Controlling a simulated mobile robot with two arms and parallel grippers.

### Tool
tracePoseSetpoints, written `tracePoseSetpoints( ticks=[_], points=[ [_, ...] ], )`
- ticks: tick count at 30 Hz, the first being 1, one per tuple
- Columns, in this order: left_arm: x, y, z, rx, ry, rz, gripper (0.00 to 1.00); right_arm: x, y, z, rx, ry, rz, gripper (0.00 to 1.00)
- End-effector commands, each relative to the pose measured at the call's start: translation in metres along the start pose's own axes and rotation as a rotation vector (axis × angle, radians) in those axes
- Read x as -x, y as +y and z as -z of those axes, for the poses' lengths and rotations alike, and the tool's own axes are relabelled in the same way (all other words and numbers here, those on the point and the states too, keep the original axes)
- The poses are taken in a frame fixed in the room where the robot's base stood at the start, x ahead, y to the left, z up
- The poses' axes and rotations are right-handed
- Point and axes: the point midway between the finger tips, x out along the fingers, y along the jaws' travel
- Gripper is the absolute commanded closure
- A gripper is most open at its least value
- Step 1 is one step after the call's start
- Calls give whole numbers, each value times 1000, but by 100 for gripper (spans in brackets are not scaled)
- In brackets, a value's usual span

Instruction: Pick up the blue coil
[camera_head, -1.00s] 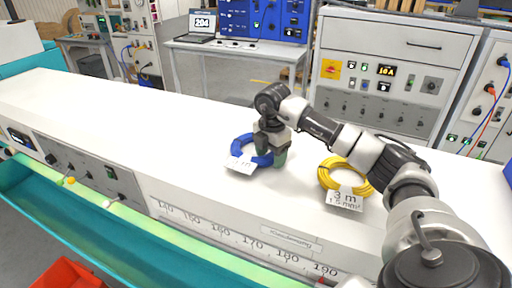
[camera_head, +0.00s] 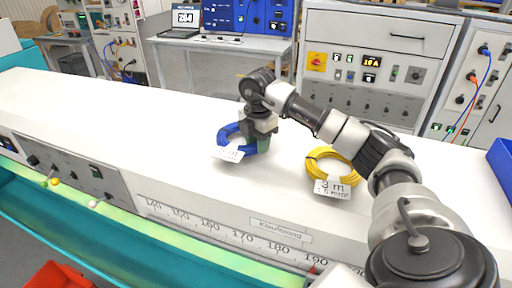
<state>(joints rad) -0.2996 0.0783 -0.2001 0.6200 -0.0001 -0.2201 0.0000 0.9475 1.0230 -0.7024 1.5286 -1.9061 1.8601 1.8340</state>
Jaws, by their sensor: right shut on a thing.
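The blue coil (camera_head: 228,136) is at the middle of the white bench top, with a white label (camera_head: 229,154) at its front. My right gripper (camera_head: 257,146) points down at the right side of the blue coil and is shut on it. The fingers hide that part of the coil. I cannot tell whether the coil is lifted clear of the bench. My left gripper is not in view.
A yellow coil (camera_head: 333,163) with a "3 m" label lies on the white bench (camera_head: 120,125) to the right, close to my arm. A blue bin (camera_head: 501,160) stands at the right edge. The bench's left part is clear.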

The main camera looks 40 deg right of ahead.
Motion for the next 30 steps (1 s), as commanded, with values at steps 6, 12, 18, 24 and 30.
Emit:
tracePoseSetpoints(
  ticks=[6, 12, 18, 24, 30],
  points=[
    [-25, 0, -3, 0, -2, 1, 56, 30, -11, 6, 3, -2, -9, 100],
    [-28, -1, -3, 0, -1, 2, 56, 61, -50, 26, 2, -6, -9, 100],
    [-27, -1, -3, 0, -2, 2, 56, 82, -80, 43, 1, -4, -7, 100],
    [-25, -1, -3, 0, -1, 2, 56, 93, -97, 53, 0, -2, -5, 100],
    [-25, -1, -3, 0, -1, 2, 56, 96, -103, 56, 0, -1, -3, 100]
  ],
)
